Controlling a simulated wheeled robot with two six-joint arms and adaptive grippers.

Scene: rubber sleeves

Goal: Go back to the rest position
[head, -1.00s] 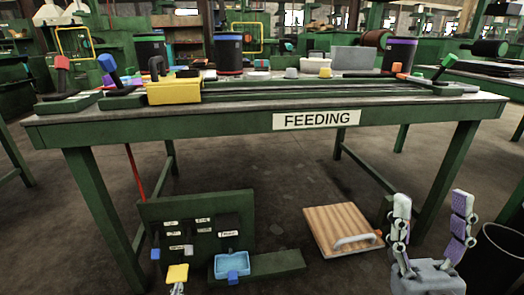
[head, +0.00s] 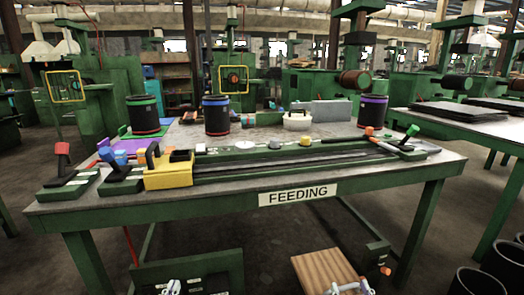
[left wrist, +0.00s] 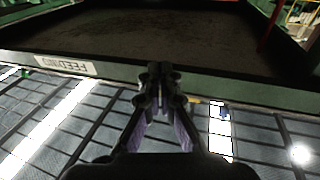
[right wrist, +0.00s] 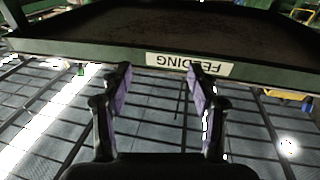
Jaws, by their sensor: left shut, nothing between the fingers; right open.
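My left gripper (head: 172,288) shows only as its tips at the bottom edge of the head view, in front of the table's lower panel. In the left wrist view its two fingers (left wrist: 160,75) meet, with nothing between them. My right gripper (head: 348,288) shows at the bottom edge of the head view, in front of a wooden board. In the right wrist view its fingers (right wrist: 159,75) are apart and empty. Both grippers are below the top of the green table (head: 300,193) marked FEEDING and clear of it. Most of both arms is out of view.
Below are a green panel (head: 200,270) and the wooden board (head: 322,270). Black bins (head: 472,283) stand at bottom right.

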